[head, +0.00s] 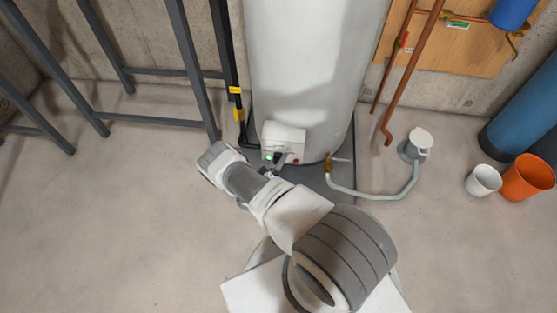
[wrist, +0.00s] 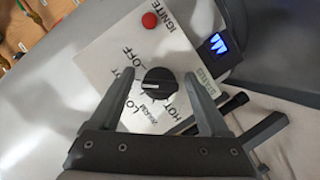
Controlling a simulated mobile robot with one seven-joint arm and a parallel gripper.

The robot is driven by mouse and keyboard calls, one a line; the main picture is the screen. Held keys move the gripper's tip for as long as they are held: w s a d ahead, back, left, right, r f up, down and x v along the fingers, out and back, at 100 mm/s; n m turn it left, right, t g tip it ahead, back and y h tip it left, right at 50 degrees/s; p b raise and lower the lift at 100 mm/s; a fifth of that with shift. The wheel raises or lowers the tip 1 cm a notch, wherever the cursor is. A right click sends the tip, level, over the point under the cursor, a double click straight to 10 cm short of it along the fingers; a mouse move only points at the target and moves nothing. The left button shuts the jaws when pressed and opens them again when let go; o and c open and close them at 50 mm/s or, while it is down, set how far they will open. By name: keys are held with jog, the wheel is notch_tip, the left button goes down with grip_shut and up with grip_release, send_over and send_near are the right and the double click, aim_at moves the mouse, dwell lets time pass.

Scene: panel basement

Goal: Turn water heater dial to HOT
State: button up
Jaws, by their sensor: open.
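The water heater (head: 310,60) is a tall pale tank with a white control box (head: 283,135) low on its front. In the wrist view, the box's white panel (wrist: 105,50) carries a round black dial (wrist: 160,85) with a white pointer mark toward the picture's left. Labels around the dial include OFF at upper left and HOT at lower right; others are partly hidden by a finger. My gripper (wrist: 158,78) is open, with one finger on each side of the dial and gaps visible between. In the head view, my gripper (head: 268,170) is at the box, mostly hidden by my wrist.
A red IGNITE button (wrist: 149,20) and a blue-lit display (wrist: 217,43) are near the dial. A black pipe with yellow bands (head: 238,110) runs left of the tank. A hose (head: 375,194) leads to a pump (head: 416,145). Grey metal framing (head: 150,118) stands left.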

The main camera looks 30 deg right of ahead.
grip_shut()
dwell(0.3)
jog(key=shift+n+h, duration=0.5)
jog(key=shift+n, duration=0.5)
jog(key=shift+s+f+n, duration=0.15)
jog(key=shift+n, duration=0.25)
jog(key=shift+n+h, duration=0.3)
jog(key=shift+h, duration=0.1)
